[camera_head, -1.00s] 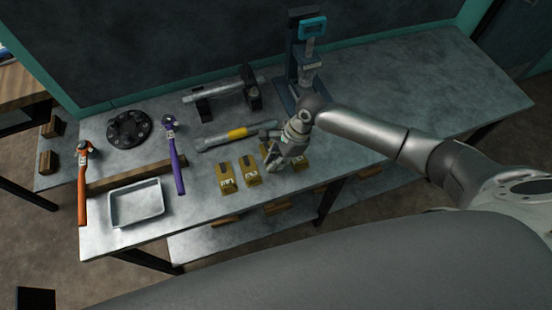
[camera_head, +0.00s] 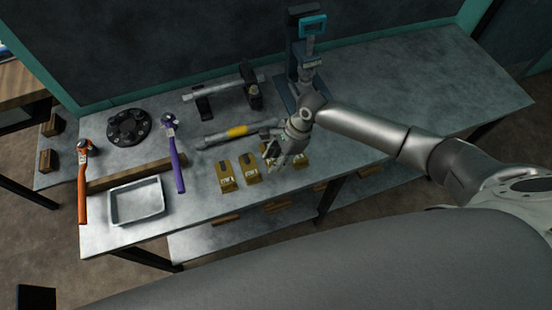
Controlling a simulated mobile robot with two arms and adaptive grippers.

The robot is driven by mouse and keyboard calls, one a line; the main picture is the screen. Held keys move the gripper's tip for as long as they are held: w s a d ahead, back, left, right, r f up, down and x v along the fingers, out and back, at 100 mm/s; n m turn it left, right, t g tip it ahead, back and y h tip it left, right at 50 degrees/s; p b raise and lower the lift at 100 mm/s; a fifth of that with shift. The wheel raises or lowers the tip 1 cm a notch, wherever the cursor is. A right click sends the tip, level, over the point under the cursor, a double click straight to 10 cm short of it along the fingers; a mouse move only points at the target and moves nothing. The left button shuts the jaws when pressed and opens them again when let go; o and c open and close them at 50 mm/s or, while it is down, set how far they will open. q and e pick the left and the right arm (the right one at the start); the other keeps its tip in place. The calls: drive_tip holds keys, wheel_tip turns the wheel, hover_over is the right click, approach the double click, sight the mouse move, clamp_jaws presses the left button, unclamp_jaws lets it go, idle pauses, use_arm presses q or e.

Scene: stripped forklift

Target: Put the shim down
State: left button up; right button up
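Several yellow-brown blocks with dark slots and small labels stand in a row near the bench's front edge; the leftmost block (camera_head: 226,178) and the one beside it (camera_head: 250,170) show clearly. My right gripper (camera_head: 272,158) is low over the right part of this row and partly covers the blocks there. Its fingers point down and left. I cannot make out a shim, and the gap between the fingers is too small to judge. My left gripper is not in view.
The grey bench (camera_head: 420,90) is clear on its right side. A metal tray (camera_head: 137,221), an orange tool (camera_head: 82,190), a purple tool (camera_head: 175,160) and a black flange (camera_head: 128,127) lie to the left. A rod with a yellow band (camera_head: 238,132) lies behind the blocks. A press-like stand (camera_head: 305,55) stands at the back.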

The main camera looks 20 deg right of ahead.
drive_tip(key=b+v, duration=0.1)
drive_tip(key=v, duration=1)
drive_tip(key=shift+d+r, duration=0.2)
drive_tip(key=shift+r, duration=0.1)
